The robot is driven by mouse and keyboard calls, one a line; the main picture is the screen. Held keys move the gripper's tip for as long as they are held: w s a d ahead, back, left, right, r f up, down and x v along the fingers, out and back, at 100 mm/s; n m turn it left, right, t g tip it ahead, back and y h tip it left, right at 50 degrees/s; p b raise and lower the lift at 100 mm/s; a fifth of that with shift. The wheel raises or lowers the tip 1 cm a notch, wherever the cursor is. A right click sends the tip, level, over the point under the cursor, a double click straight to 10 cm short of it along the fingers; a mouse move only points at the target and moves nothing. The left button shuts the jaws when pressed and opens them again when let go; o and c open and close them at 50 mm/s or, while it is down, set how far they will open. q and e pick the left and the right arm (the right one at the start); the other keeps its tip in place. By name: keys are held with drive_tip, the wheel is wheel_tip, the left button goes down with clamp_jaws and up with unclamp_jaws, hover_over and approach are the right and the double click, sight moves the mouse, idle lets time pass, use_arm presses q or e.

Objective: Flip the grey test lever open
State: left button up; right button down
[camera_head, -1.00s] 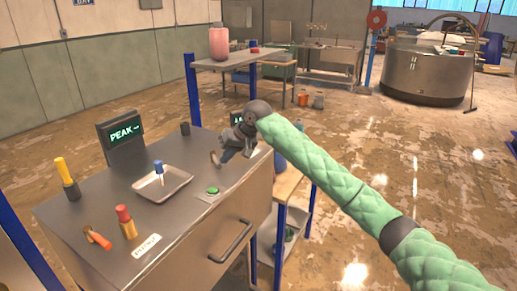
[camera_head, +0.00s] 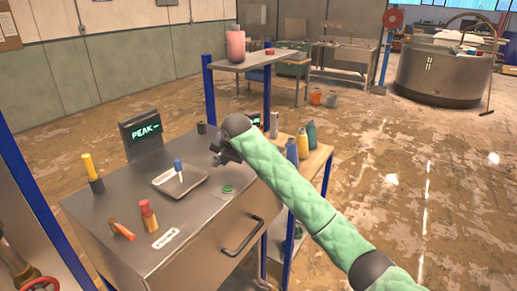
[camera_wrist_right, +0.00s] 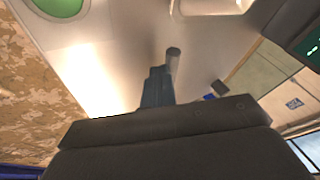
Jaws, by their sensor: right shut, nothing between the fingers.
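My right gripper (camera_head: 218,156) is shut and empty, above the back right part of the metal console (camera_head: 108,204). In the right wrist view, a short grey cylinder (camera_wrist_right: 173,60) stands at the tip of the dark fingers (camera_wrist_right: 157,88). It may be the grey test lever; I cannot tell whether the fingers touch it. In the head view, my gripper and forearm hide that spot. A dark grey upright post (camera_head: 202,128) stands at the console's back edge, behind the gripper. My left gripper is not in view.
The console also bears a PEAK display (camera_head: 146,133), a tray (camera_head: 200,188) with a blue-topped stick (camera_head: 178,166), a green button (camera_head: 228,190), a yellow handle (camera_head: 88,166), a red-topped piece (camera_head: 148,214) and an orange lever (camera_head: 122,231). Bottles (camera_head: 302,143) stand to the right.

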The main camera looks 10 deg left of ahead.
drive_tip(key=shift+a, duration=0.5)
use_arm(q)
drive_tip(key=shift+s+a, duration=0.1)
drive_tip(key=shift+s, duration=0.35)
use_arm(e)
drive_tip(key=shift+s+a, duration=0.1)
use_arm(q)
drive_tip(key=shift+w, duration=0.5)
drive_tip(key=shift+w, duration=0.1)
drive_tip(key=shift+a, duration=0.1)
